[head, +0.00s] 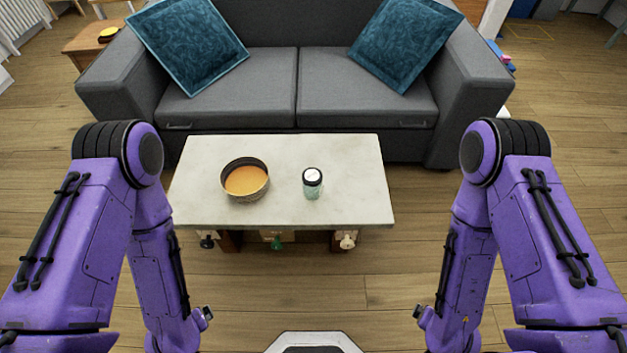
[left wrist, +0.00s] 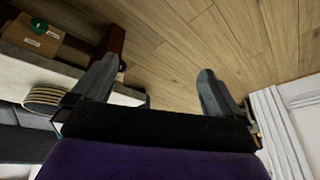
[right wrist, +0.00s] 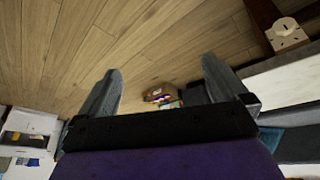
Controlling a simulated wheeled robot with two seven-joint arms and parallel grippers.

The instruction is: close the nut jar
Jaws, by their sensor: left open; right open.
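The nut jar (head: 312,186) stands upright on the coffee table, right of the middle, in the head view. It has a pale green body and a dark band with a white disc at its top. Whether the lid is fully seated is too small to tell. My left gripper (left wrist: 157,78) is open and empty in the left wrist view, over the floor beside the table. My right gripper (right wrist: 161,70) is open and empty in the right wrist view, also over bare floor. Both are well apart from the jar, which neither wrist view shows.
A grey sofa (head: 270,75) stands behind. The table's right end is clear.

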